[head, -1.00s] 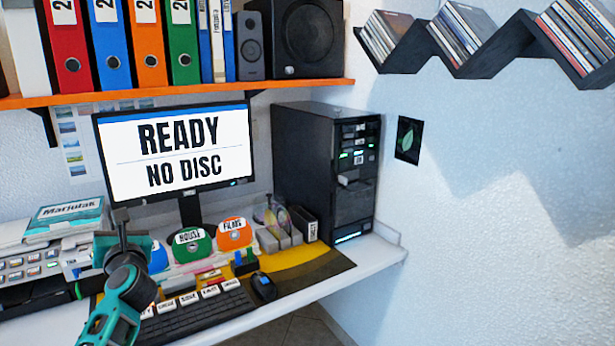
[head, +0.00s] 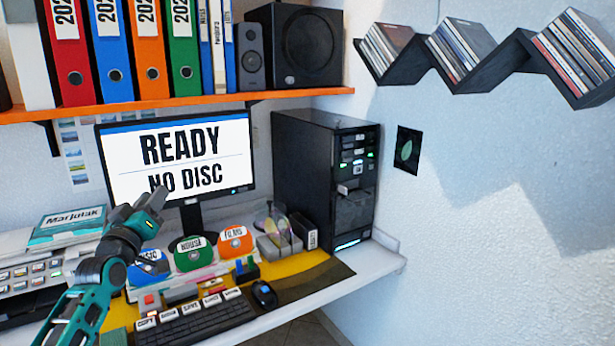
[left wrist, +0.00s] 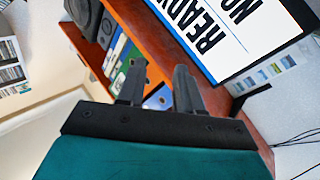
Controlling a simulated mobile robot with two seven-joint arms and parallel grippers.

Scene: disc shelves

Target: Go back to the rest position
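My left gripper (head: 157,198) is raised in front of the lower part of the monitor (head: 180,155), which reads "READY NO DISC". In the left wrist view its two dark fingers (left wrist: 158,88) stand apart with nothing between them. Below and to the right of it, disc holders labelled "MUSIC" (head: 149,268), "HOUSE" (head: 194,254) and "FILMS" (head: 235,241) stand on the desk. The black computer tower (head: 318,185) stands right of the monitor. My right gripper is not in view.
An orange shelf (head: 300,95) with binders and speakers runs above the monitor. A keyboard (head: 195,318) and a mouse (head: 265,294) lie on the desk. A black zigzag shelf (head: 510,55) with disc cases hangs on the right wall. The space before that wall is clear.

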